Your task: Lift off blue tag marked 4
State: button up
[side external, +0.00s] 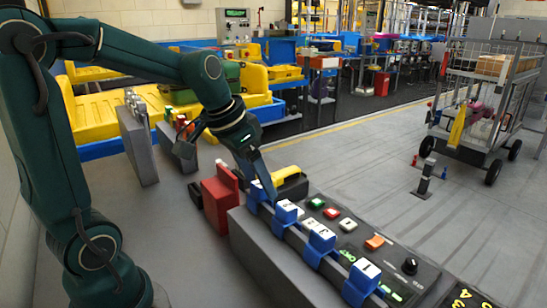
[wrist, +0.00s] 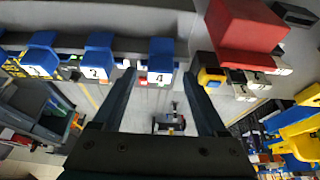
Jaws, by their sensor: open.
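The blue tag marked 4 (wrist: 161,49) hangs on the dark rail in the wrist view, with its white label facing my camera. It lies between the two spread fingers of my gripper (wrist: 160,76), which is open and empty. In the side view my gripper (side external: 266,190) reaches down at the far end of the tag row, at the end blue tag (side external: 254,191); that tag's number is too small to read there. Whether either finger touches the tag I cannot tell.
More blue tags hang along the rail, including one marked 1 (side external: 362,283) and two in between. A red block (side external: 219,196) and a black and yellow item (side external: 289,184) stand close beyond the rail's end. A button panel (side external: 345,225) runs alongside the tags.

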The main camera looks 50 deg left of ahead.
jog(key=shift+x, duration=0.95)
grip_shut()
notch_tip(320, 180, up, 11)
jog(key=s+r, duration=0.1)
jog(key=s, duration=1.2)
dwell(0.4)
jog(key=shift+s, duration=0.1)
jog(key=shift+r, duration=0.1)
